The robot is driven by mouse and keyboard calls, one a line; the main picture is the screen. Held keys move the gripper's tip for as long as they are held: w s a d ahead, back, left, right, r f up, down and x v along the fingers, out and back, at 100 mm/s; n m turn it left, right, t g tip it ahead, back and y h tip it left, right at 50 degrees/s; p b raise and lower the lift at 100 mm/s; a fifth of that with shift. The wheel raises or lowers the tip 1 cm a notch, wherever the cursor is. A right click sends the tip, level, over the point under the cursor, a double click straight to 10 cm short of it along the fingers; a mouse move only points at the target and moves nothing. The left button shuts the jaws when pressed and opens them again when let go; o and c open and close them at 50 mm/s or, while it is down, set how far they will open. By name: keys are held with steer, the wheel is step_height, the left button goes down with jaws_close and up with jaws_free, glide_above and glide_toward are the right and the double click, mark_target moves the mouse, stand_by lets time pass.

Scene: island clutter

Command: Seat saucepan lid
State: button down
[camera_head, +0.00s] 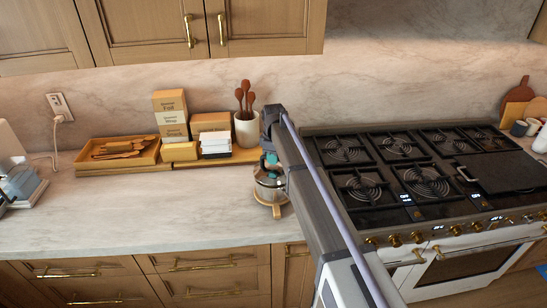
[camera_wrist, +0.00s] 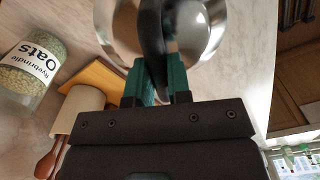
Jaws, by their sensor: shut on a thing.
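The steel saucepan (camera_head: 268,190) stands on a round wooden trivet (camera_head: 277,209) on the counter, left of the stove. My gripper (camera_head: 268,161) is directly above it, pointing down, with teal fingers. In the wrist view my gripper (camera_wrist: 161,78) is shut on a dark, narrow part that I take for the handle of the saucepan lid (camera_wrist: 200,28). Shiny round steel shows around that part. The lid is at or just above the pan's top. My fingers and the dark part hide much of the steel, and I cannot tell whether the rims touch all round.
A cream crock (camera_head: 247,129) with wooden spoons stands close behind. Boxes (camera_head: 171,115) and a wooden tray (camera_head: 90,168) of utensils stand further left. An oats jar (camera_wrist: 30,66) shows in the wrist view. The stove (camera_head: 390,180) is at right. The front-left counter is clear.

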steer(key=shift+f+b, duration=0.75)
steer(key=shift+f, duration=0.1)
stand_by(0.6)
steer(key=c, duration=1)
jaws_free()
steer(key=shift+r, duration=0.1)
step_height(320, 180, up, 11)
steer(key=p, duration=1.1)
steer(key=shift+m, duration=0.4)
steer(key=s+d+f+m+b, duration=0.5)
steer(key=s+d, duration=0.3)
steer(key=s, duration=0.4)
steer(key=s+d+f+m+b, duration=0.5)
steer(key=s+d, duration=0.2)
steer(key=s, duration=0.5)
steer(key=s+d+f+m+b, duration=0.4)
steer(key=s+d+f+b, duration=0.2)
steer(key=s, duration=0.5)
steer(key=shift+s+d+m, duration=0.2)
steer(key=shift+d, duration=0.45)
steer(key=shift+s+d+m, duration=0.2)
steer(key=shift+d, duration=0.45)
